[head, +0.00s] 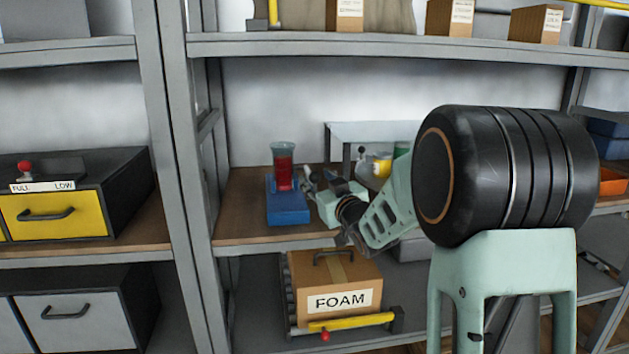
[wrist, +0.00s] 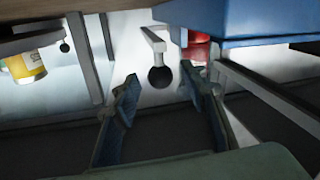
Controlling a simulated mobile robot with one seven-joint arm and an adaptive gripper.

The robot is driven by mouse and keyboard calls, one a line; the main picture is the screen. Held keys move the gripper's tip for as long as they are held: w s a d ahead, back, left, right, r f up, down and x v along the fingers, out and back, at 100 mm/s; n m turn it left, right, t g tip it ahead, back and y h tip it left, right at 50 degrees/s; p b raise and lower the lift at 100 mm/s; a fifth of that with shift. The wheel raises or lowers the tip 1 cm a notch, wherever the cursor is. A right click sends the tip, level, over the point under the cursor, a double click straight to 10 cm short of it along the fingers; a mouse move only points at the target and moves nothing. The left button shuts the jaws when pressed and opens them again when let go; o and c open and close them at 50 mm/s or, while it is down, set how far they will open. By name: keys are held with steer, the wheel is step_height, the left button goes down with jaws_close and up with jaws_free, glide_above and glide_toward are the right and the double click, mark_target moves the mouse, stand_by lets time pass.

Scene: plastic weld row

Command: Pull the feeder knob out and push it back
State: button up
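The feeder is a blue base (head: 288,207) carrying a clear cup of red material (head: 284,168), on the wooden shelf left of my gripper (head: 311,181). The blue base (wrist: 245,18) also shows at the top right of the wrist view, with red (wrist: 198,50) beside it. In the wrist view a black ball knob (wrist: 161,78) hangs on a pale bent rod. My gripper (wrist: 160,90) is open, with one finger on each side of the knob and visible gaps between. In the head view I cannot make out this knob near my gripper.
A pale stand (head: 375,131) and a yellow container (head: 382,167) are behind my arm. A FOAM box (head: 334,275) sits on the shelf below. Grey posts (head: 180,150) flank the bay. A yellow drawer (head: 55,213) is at left.

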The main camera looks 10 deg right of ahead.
steer(key=shift+w+a, duration=0.25)
steer(key=shift+w, duration=0.85)
steer(key=shift+c, duration=0.3)
jaws_close()
